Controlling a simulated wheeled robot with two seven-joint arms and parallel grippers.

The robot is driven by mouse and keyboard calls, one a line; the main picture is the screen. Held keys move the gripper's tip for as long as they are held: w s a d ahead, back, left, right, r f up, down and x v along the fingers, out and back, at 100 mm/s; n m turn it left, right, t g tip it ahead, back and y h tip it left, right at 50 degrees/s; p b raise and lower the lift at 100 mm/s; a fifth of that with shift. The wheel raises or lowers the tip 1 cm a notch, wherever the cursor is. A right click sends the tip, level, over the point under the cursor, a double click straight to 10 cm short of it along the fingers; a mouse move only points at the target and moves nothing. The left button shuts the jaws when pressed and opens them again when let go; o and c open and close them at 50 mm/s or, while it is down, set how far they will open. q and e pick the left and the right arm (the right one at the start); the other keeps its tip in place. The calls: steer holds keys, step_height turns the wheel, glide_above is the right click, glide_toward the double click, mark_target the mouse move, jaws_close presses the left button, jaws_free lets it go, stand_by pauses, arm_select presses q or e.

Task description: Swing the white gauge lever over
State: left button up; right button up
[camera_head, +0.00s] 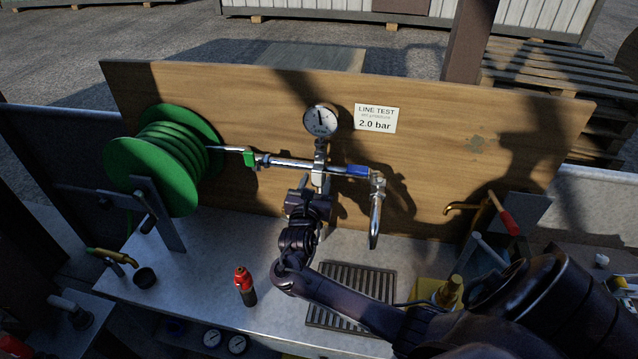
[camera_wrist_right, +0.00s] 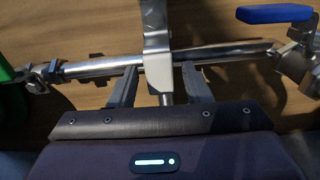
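The pressure gauge (camera_head: 320,121) stands on the silver pipe in front of the wooden board. A pale upright piece below it (camera_head: 319,171), which looks like the white gauge lever, also shows in the right wrist view (camera_wrist_right: 157,62). My right gripper (camera_head: 311,184) is just below the pipe. In the wrist view its two fingers (camera_wrist_right: 159,88) stand apart, one on each side of the pale piece, with visible gaps. The gripper is open; whether the fingertips touch the pipe behind, I cannot tell. My left gripper is not in view.
A blue handle (camera_head: 355,171) and a spout (camera_head: 375,215) are right of the gauge; a green handle (camera_head: 250,159) and hose reel (camera_head: 165,160) are left. A red bottle (camera_head: 245,286) and drain grate (camera_head: 352,292) are on the bench. A sign (camera_head: 376,118) reads 2.0 bar.

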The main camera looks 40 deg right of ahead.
steer(key=v, duration=0.6)
stand_by(0.6)
steer(key=shift+a, duration=0.1)
